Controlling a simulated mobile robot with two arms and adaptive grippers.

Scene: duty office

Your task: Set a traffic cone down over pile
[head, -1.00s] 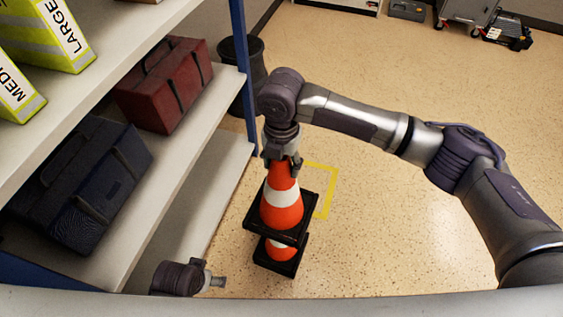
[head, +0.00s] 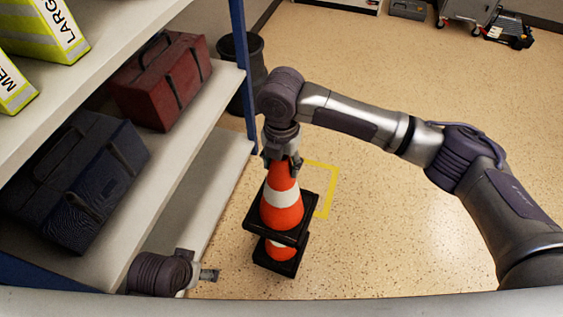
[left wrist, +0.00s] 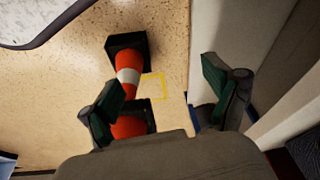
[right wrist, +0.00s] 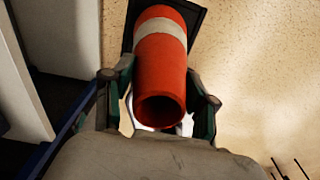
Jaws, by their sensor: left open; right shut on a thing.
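My right gripper (head: 282,160) is shut on the top of an orange traffic cone (head: 281,212) with a white band and black square base. The right wrist view shows its hollow tip (right wrist: 158,110) between the fingers. Directly below is the pile, a lower orange cone (head: 281,252) on the floor; the held cone's base hides its top. The left wrist view shows the lower cone's white band and base (left wrist: 125,48). How far the held cone sits over it I cannot tell exactly. My left gripper (head: 208,274) is open and empty, low beside the shelf.
A shelf unit (head: 202,185) stands on the left, with a red bag (head: 162,82) and a dark blue bag (head: 75,180). A black bin (head: 243,70) is behind its blue post. A yellow floor marking (head: 328,195) lies beside the cones.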

